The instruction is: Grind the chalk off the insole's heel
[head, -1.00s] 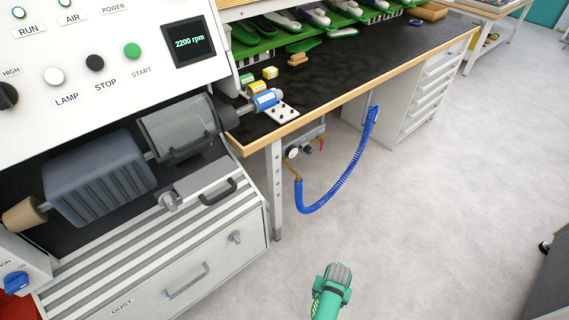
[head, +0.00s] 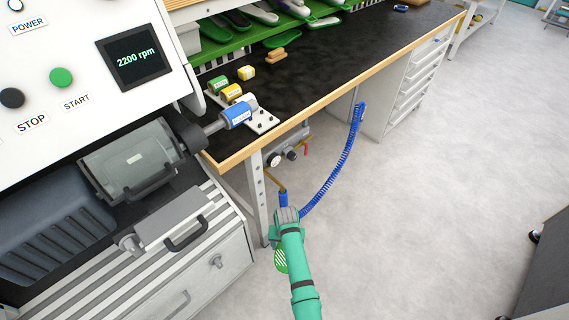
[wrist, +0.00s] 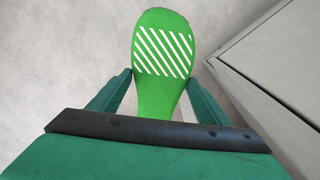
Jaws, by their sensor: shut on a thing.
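My gripper (wrist: 158,84) is shut on the green insole (wrist: 156,95), with one finger along each side of it. The insole's rounded heel end points away from my gripper in the wrist view. White diagonal chalk stripes (wrist: 163,52) cover part of the heel. In the head view the striped end of the insole (head: 281,261) shows just left of my green arm, and most of it is hidden. The grinding machine (head: 130,160) stands at the left, and its display (head: 134,57) reads 2200 rpm. A blue-banded drum (head: 237,113) sits on its right-hand shaft, well above the insole in the picture.
A workbench (head: 330,70) with a wooden edge runs to the back right. Green and yellow rolls (head: 231,92) stand near the drum. A blue coiled hose (head: 345,160) hangs in front of the bench.

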